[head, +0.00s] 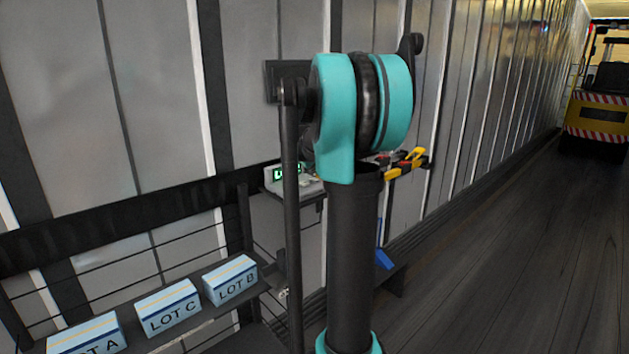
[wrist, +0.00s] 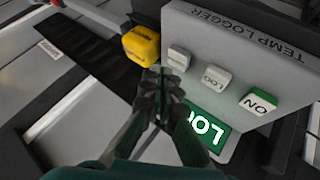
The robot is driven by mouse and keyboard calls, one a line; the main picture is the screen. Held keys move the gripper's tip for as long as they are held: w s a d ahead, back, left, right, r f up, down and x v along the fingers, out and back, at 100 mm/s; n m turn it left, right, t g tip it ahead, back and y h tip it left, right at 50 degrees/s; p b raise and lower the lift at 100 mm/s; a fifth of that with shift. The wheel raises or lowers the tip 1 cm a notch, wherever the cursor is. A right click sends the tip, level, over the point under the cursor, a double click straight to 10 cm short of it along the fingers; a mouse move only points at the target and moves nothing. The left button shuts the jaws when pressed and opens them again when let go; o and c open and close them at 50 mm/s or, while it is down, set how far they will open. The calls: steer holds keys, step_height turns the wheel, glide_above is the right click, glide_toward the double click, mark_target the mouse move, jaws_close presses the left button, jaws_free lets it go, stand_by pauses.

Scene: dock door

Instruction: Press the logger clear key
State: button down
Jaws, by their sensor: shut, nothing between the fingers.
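The temperature logger (wrist: 222,52) is a grey box marked TEMP LOGGER, seen upside down in the wrist view. It has a green-and-white ON key (wrist: 259,102), a grey LOG key (wrist: 217,77) and a third grey key (wrist: 180,58) whose lettering I cannot read. In the head view the logger (head: 274,181) shows on a wall shelf, partly hidden by my arm, and my gripper is not visible.
A yellow object (wrist: 141,45) sits close beside the logger on a dark strip. Yellow-and-red items (head: 405,163) are at the wall right of my arm.

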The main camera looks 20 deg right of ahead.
steer(key=shift+f, duration=0.15)
steer(key=shift+f, duration=0.3)
steer(key=shift+f, duration=0.5)
stand_by(0.9)
steer(key=shift+r, duration=0.95)
steer(key=shift+r, duration=0.15)
steer(key=shift+r, duration=2.35)
